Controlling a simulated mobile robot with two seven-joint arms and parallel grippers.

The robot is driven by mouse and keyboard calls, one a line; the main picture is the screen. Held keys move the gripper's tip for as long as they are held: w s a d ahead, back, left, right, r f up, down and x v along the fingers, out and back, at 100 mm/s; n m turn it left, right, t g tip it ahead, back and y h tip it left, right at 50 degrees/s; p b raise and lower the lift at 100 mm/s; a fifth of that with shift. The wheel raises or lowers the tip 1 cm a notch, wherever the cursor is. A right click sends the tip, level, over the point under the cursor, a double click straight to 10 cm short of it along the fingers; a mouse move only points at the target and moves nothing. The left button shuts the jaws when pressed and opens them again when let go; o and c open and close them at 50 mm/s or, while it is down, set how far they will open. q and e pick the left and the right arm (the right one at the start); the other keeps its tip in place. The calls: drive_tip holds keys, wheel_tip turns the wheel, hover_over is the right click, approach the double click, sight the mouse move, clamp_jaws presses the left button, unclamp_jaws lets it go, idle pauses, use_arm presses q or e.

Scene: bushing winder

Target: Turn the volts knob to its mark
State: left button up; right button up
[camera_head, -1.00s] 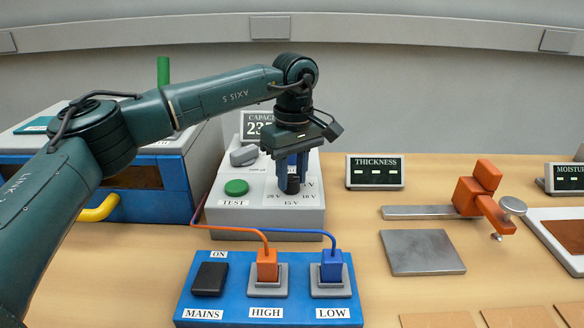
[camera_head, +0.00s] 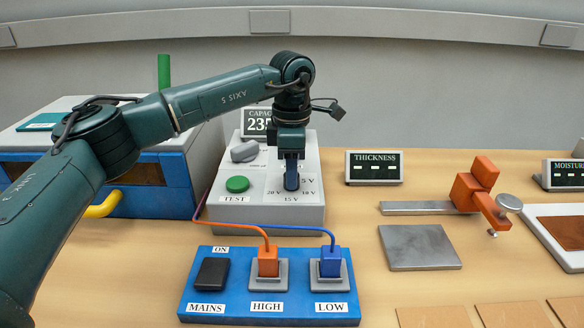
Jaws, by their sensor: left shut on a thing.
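The grey capacitance tester (camera_head: 267,212) stands at the middle of the table. Its volts dial has labels such as 20 V, 15 V and 10 V around a dark knob. My left gripper (camera_head: 291,180) points straight down over this dial, its blue fingers shut on the volts knob. The fingers and wrist hide most of the knob, so its pointer and mark cannot be made out. The gripper is seen nearly edge-on. My right gripper is not in view.
A green TEST button (camera_head: 237,184) and a grey knob (camera_head: 245,151) sit left of the dial. In front is a blue panel (camera_head: 235,283) with a black MAINS switch (camera_head: 212,274), an orange plug (camera_head: 268,261) and a blue plug (camera_head: 331,261). A metal plate (camera_head: 419,248) lies to the right.

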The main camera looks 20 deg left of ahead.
use_arm(q)
drive_tip(key=n, duration=0.6)
drive_tip(key=shift+a+n, duration=0.1)
drive_tip(key=shift+n, duration=0.2)
idle(0.4)
drive_tip(key=o, duration=1)
wheel_tip(320, 180, up, 13)
drive_tip(key=shift+r, duration=0.15)
drive_tip(key=shift+a, duration=0.1)
